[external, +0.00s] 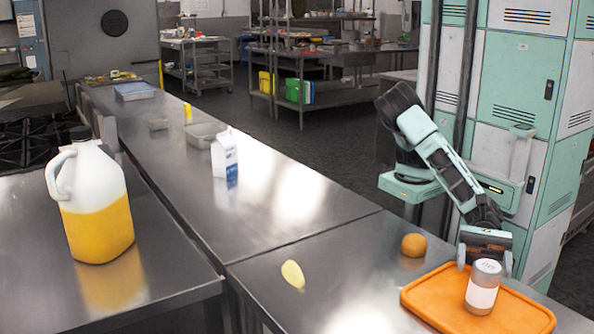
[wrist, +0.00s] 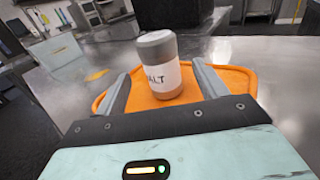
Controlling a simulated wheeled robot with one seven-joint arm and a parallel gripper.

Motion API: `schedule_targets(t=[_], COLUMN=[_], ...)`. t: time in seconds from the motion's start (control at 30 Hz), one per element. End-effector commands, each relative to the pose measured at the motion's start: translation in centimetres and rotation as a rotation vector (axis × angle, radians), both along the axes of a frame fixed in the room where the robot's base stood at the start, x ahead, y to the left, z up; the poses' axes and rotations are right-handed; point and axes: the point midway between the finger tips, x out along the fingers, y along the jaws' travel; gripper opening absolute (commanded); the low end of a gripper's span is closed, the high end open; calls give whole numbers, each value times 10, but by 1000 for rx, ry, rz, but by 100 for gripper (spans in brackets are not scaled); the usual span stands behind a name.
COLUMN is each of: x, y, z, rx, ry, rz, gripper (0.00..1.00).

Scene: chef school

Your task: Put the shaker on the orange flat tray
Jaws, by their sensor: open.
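The shaker (external: 483,288) is a white-labelled cylinder with a grey top, standing upright on the orange flat tray (external: 428,297) at the lower right of the external view. In the wrist view the shaker (wrist: 160,68) shows the letters "ALT" on its label, and the tray (wrist: 236,80) lies beneath it. My gripper (external: 485,266) is open just behind the shaker in the external view. In the wrist view the fingers (wrist: 162,88) are spread to either side of the shaker's lower part, with visible gaps between them and it.
An orange fruit (external: 413,245) sits beside the tray, and a pale yellow oval piece (external: 293,275) lies to its left on the steel counter. A yellow-filled jug (external: 95,205) and a milk carton (external: 224,155) stand farther left. The counter between is mostly clear.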

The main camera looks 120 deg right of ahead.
Motion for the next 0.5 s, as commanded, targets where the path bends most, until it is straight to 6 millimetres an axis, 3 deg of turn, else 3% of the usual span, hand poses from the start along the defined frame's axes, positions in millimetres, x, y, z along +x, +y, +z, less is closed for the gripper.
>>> schedule_targets(t=[0.2, 0.5], x=[-27, -35], y=[-18, -23], z=[-1, 0], rx=[-1, -1], ry=[2, 1], rz=[1, 0], gripper=[72, 72])
